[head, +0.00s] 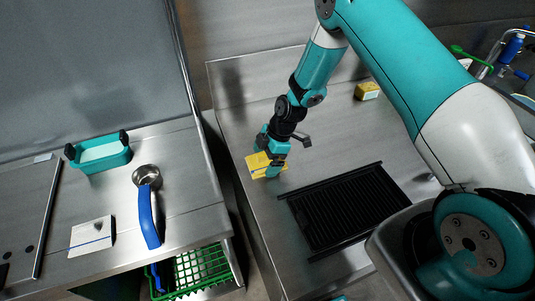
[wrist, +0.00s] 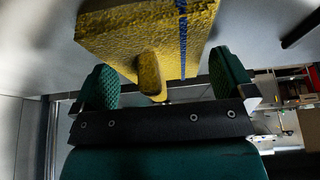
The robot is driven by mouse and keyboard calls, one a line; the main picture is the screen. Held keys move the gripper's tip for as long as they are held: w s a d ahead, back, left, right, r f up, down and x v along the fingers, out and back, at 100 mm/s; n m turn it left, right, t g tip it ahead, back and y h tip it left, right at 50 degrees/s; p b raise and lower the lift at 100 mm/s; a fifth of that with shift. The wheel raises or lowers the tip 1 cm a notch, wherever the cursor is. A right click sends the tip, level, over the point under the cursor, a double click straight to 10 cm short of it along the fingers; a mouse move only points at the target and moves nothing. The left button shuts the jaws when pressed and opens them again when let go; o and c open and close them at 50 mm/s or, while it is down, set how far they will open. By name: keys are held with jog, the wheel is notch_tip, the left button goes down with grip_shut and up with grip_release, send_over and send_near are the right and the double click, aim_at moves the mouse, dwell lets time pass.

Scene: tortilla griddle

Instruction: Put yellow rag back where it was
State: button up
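The yellow rag (head: 256,162) lies on the steel counter, left of the black griddle. In the wrist view the rag (wrist: 130,32) is a thick yellow slab with a blue stripe and a raised ridge in its middle. My gripper (head: 272,168) is down at the rag and covers part of it. In the wrist view my gripper (wrist: 165,84) has its two green fingers wide apart, one on each side of the ridge, with visible gaps. It does not appear to grip the rag.
The black ribbed griddle (head: 345,208) lies close to the right of my gripper. A yellow block (head: 367,91) sits farther back. On the left counter are a teal tray (head: 100,154), a blue-handled ladle (head: 149,215) and a white rag (head: 92,237). A gap separates the counters.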

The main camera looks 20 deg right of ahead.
jog(key=b+v, duration=0.4)
jog(key=v, duration=0.8)
jog(key=s+a+r+m, duration=0.2)
jog(key=s+a+r, duration=0.15)
jog(key=r, duration=0.35)
jog(key=s+a+r+m, duration=0.2)
jog(key=s+r+m, duration=0.2)
jog(key=s, duration=0.7)
jog(key=s+a+r+m, duration=0.3)
jog(key=s+r+m, duration=0.2)
jog(key=s+r, duration=0.4)
jog(key=s, duration=0.3)
jog(key=shift+s+a, duration=0.25)
jog(key=shift+s, duration=0.05)
